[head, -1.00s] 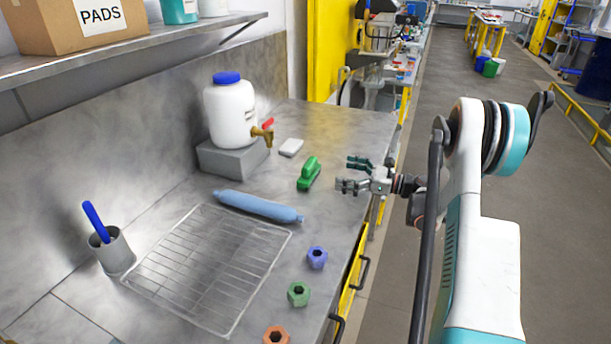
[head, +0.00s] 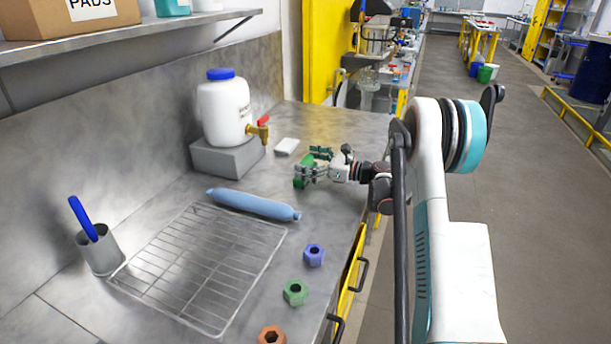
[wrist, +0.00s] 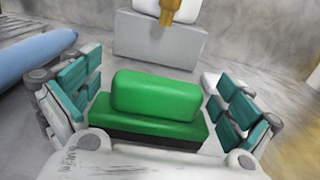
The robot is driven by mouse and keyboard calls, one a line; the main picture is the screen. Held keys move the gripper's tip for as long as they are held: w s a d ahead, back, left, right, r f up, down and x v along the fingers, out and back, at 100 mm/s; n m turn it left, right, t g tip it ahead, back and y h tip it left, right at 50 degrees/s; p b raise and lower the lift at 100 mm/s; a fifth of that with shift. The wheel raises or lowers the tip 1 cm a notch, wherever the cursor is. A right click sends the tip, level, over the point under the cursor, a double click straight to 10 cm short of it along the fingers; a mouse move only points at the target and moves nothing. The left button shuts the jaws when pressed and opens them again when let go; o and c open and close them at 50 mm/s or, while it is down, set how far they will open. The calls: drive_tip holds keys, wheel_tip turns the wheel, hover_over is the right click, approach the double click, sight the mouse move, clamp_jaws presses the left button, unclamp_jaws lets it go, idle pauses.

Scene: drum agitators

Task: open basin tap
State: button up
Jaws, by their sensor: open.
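The basin tap is a brass spigot (head: 257,131) with a red lever (head: 263,120), low on a white container (head: 224,110) with a blue lid. The container stands on a grey block (head: 226,157) at the back of the counter. In the wrist view the brass spigot (wrist: 172,10) shows at the top edge; its lever is out of that view. My gripper (head: 308,162) is open over the counter, in front of and to the right of the tap, apart from it. A green scrubbing brush (wrist: 155,105) lies between or just beyond its spread fingers; I cannot tell whether they touch it.
A white pad (head: 287,146) lies near the tap. A blue bottle-like roll (head: 253,204) and a wire rack (head: 150,262) lie to the left. A grey cup (head: 100,252) holds a blue-handled tool. Several coloured nuts line the front edge. A shelf (head: 140,38) overhangs the back.

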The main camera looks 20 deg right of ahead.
drive_tip(key=c, duration=1.3)
drive_tip(key=shift+r, duration=0.2)
